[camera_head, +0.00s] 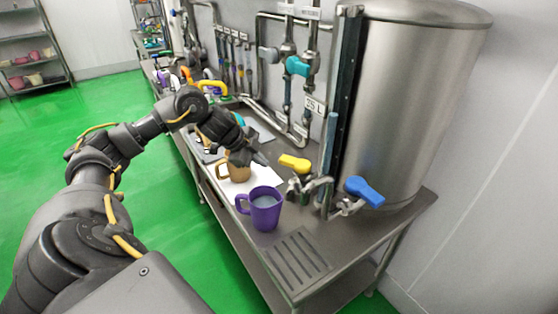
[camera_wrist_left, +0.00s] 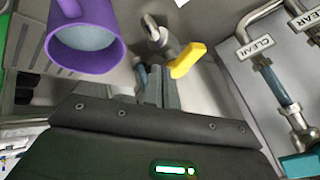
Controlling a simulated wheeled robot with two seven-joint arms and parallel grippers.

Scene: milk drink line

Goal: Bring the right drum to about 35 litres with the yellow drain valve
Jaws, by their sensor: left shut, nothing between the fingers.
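The right drum (camera_head: 415,110) is a tall steel tank at the right of the bench. A dark upright gauge (camera_head: 348,90) runs down its left side, with a blue strip below; I cannot read the exact level. The yellow drain valve (camera_head: 294,163) sits low in front of the gauge, and it also shows in the left wrist view (camera_wrist_left: 187,60). A purple jug (camera_head: 264,212) with pale liquid stands on the bench in front of the valve. My left gripper (camera_head: 263,159) is shut and empty, just left of the yellow handle and apart from it. My right gripper is out of view.
A blue-handled valve (camera_head: 364,191) is right of the yellow one. A tan mug (camera_head: 236,172) stands behind the jug, under my left wrist. Pipes with a teal valve (camera_head: 297,66) line the wall. A slotted drain grate (camera_head: 295,258) lies clear at the near bench end.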

